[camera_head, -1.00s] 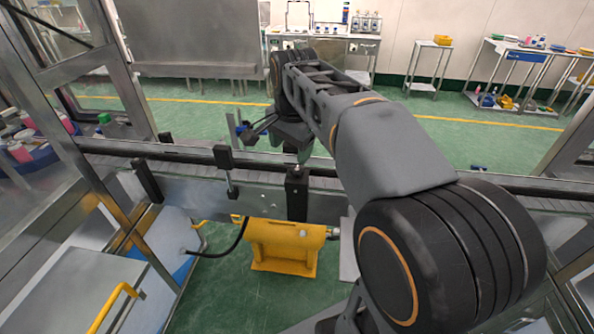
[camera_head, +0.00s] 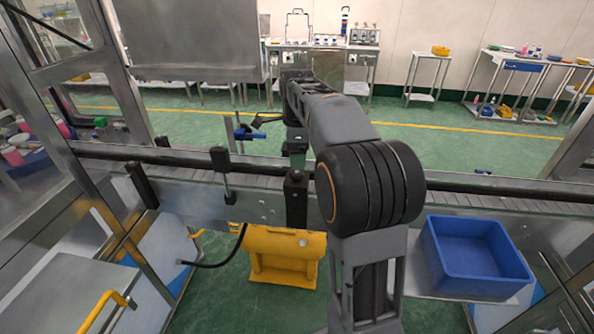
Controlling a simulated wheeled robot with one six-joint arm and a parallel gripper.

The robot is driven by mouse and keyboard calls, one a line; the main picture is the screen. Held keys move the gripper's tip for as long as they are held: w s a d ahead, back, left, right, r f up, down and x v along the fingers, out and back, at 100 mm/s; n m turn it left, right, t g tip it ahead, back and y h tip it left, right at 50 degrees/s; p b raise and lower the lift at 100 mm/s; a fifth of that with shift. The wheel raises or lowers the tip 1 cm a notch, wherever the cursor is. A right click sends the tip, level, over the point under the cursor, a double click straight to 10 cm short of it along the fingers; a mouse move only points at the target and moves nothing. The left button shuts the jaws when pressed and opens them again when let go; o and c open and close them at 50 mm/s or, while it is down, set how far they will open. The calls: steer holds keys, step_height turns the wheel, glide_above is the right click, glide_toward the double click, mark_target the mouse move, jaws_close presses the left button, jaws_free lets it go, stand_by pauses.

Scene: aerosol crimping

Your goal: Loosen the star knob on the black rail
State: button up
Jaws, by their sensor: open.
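The black rail (camera_head: 455,186) runs across the picture along the conveyor. A black upright bracket (camera_head: 296,203) stands at its near side. I cannot make out the star knob clearly; a small dark top shows on this bracket. My gripper (camera_head: 297,162) points down just above the bracket top and is open. Its fingers are small and partly dark here, so I cannot tell whether they touch anything. My arm hides part of the rail to the right.
Another black bracket with a rod (camera_head: 222,165) stands to the left. A blue bar on a post (camera_head: 250,136) is behind the rail. A yellow machine (camera_head: 284,255) sits below the conveyor. An empty blue bin (camera_head: 475,258) stands at the right.

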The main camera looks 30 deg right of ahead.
mark_target(297, 172)
steer(key=shift+f, duration=2.65)
steer(key=shift+c, duration=0.3)
steer(key=c, duration=0.9)
